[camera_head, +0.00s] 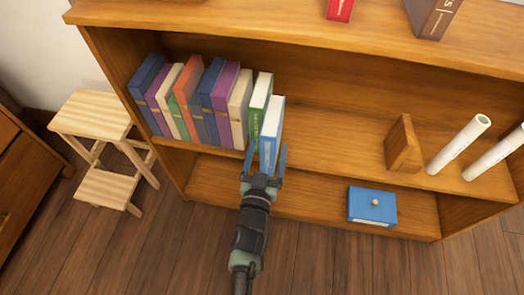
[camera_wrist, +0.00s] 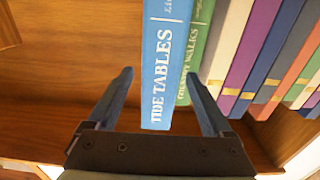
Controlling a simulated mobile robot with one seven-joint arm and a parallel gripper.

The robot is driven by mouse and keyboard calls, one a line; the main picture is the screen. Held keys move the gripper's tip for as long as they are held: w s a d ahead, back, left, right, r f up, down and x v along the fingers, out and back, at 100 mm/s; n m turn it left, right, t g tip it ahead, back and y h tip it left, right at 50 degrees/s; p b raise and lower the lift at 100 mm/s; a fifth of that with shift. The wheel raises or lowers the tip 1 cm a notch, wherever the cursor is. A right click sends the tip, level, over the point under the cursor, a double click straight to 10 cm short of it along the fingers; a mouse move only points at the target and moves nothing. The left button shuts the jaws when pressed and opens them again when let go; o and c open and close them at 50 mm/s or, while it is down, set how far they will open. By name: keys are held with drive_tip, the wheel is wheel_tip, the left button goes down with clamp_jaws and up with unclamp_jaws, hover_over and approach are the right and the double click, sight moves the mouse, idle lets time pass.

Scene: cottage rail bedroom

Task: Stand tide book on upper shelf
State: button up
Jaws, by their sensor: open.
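The tide book (camera_head: 271,125) is blue with "TIDE TABLES" on its spine. It stands upright on the upper shelf (camera_head: 330,150) at the right end of the book row, beside the green Country Walks book (camera_head: 257,110). My gripper (camera_head: 268,152) is open at the lower part of the tide book's spine. In the wrist view the tide book (camera_wrist: 165,70) shows between the two spread fingers (camera_wrist: 160,78), with a gap on each side. I cannot tell how far the fingers reach along its covers.
Several books (camera_head: 190,100) fill the shelf to the left. A wooden bookend (camera_head: 403,145) and white rolls (camera_head: 458,145) stand to the right, with bare shelf between. A blue box (camera_head: 372,205) sits on the lower shelf. A step stool (camera_head: 95,115) stands left.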

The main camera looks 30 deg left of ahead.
drive_tip(key=p+v, duration=0.3)
drive_tip(key=v, duration=1.5)
drive_tip(key=shift+s+r, duration=0.2)
drive_tip(key=shift+r, duration=0.05)
